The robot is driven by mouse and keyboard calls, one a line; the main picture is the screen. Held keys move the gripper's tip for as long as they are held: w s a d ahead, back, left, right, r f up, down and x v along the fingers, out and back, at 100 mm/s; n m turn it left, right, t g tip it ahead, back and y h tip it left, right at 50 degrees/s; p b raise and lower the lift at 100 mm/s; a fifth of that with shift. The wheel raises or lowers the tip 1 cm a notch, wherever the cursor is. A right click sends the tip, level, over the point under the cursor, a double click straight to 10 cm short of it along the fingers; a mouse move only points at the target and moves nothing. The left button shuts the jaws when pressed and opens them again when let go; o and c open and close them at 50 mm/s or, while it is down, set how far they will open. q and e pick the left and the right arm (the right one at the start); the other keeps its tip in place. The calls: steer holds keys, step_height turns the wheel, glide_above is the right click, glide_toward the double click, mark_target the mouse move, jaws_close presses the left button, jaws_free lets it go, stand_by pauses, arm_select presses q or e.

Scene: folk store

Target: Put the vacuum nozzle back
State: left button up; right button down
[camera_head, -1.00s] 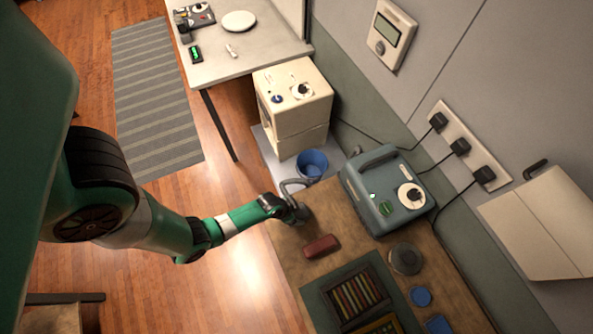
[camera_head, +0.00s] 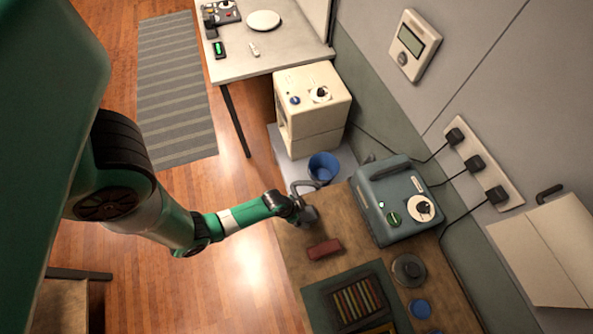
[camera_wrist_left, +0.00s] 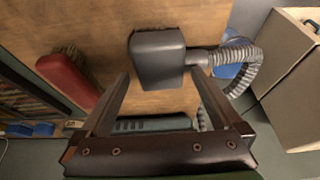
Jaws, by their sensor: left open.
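The vacuum nozzle, a dark grey block (camera_wrist_left: 158,58), lies on the wooden bench top near its left end. A ribbed grey hose (camera_wrist_left: 243,72) runs from it; in the head view the hose (camera_head: 303,186) curves beside the blue bucket. The teal-grey vacuum unit (camera_head: 372,207) with a handle and dial stands on the bench to the right. My left gripper (camera_head: 299,209) is at the nozzle, partly covering it. In the wrist view its open fingers (camera_wrist_left: 160,77) point at the nozzle, one towards each side, with nothing visibly clamped. My right gripper is out of view.
A blue bucket (camera_head: 323,167) and a cream box unit (camera_head: 315,112) stand beyond the bench end. Cables run to wall sockets.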

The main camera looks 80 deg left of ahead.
arm_select(q)
steer(key=p+v, duration=0.4)
steer(key=v, duration=0.4)
steer(key=shift+r, duration=0.3)
steer(key=shift+s, duration=0.1)
